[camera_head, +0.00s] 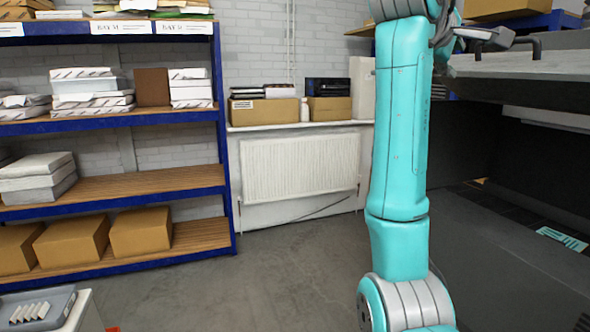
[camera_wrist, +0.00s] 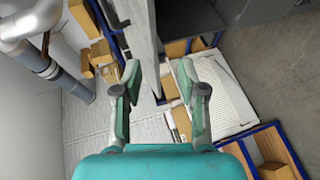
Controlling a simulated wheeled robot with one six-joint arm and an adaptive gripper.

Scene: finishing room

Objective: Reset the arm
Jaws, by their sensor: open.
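My arm, teal with grey joints, stands upright at the right of the head view and bends at the top edge of that picture. My gripper (camera_wrist: 160,82) shows in the wrist view with its two fingers spread apart. It is open, and nothing is between the fingers. The wrist view looks across the room at a turned angle, with a white wall, pipes and shelving beyond the fingers. In the head view my gripper's fingers are not clearly seen.
A blue-framed shelf (camera_head: 110,193) with cardboard boxes and paper stacks stands at left. A radiator (camera_head: 298,166) is under a ledge with boxes. A grey tray (camera_head: 38,308) is at lower left. A large dark machine (camera_head: 525,75) stands at right, close to my arm. The middle floor (camera_head: 285,265) is clear.

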